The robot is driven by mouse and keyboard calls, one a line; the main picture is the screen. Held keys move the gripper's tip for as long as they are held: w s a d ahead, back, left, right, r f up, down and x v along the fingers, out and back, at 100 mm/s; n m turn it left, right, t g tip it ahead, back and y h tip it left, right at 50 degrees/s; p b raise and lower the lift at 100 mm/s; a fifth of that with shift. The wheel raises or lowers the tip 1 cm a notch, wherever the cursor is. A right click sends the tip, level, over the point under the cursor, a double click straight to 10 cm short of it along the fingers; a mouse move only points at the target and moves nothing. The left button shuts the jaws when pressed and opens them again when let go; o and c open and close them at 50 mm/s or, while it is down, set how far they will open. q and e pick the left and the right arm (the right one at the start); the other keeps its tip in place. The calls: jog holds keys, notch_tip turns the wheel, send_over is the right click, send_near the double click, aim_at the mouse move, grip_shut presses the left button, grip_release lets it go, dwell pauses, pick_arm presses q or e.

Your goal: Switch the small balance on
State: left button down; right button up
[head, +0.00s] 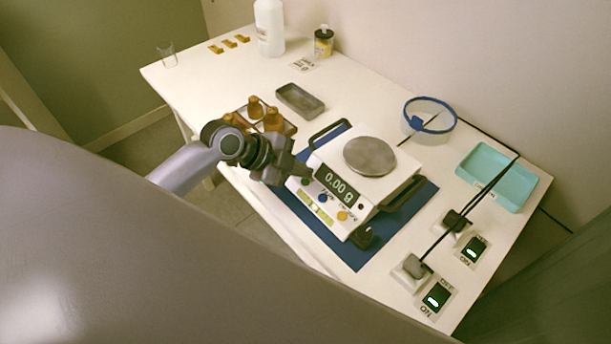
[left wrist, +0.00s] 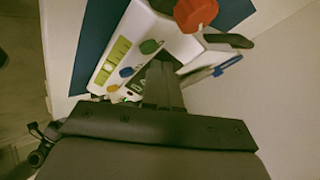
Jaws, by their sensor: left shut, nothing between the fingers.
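The small white balance (head: 385,185) stands on a blue mat (head: 400,217), with a round metal pan (head: 369,156) on top. Its display (head: 337,183) is lit and reads 0.00 g. The front panel carries a green button (head: 305,182), a blue button (head: 322,198) and an orange button (head: 343,215). My left gripper (head: 309,172) is shut and empty, its tips at the panel's left end by the display and green button. The left wrist view shows the shut fingers (left wrist: 160,72) over the panel, partly hiding the display. I cannot tell whether they touch it.
Brown bottles (head: 272,119) stand in a rack behind my left wrist. A grey tray (head: 300,101) lies behind the balance. A blue-rimmed clear container (head: 428,122) and a turquoise tray (head: 492,176) are to the right. Two lit switches (head: 437,298) and plugged cables occupy the front right.

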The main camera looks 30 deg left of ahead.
pick_arm(q)
jog(key=shift+r, duration=0.1)
notch_tip(320, 180, up, 3)
jog(key=p, duration=0.3)
notch_tip(320, 180, up, 3)
jog(key=shift+f, duration=0.1)
dwell(0.6)
jog(key=s+d+f+n+g+y, duration=0.1)
jog(key=s+d+f+n, duration=0.15)
jog(key=s, duration=0.35)
jog(key=s+d+f+n+g+y, duration=0.1)
jog(key=s+f+n, duration=0.1)
jog(key=s+n, duration=0.3)
jog(key=s+a+n+g+y, duration=0.1)
jog(key=s+a+n+y, duration=0.25)
jog(key=s+n, duration=0.7)
jog(key=w+d+f+m+t+h, duration=0.1)
jog(key=w+d+f+m+t, duration=0.1)
jog(key=f+t, duration=0.4)
notch_tip(320, 180, down, 3)
jog(key=w+d, duration=0.1)
jog(key=w, duration=0.1)
jog(key=shift+w+d+m+t, duration=0.15)
jog(key=shift+w+m+t, duration=0.15)
jog(key=shift+w, duration=0.1)
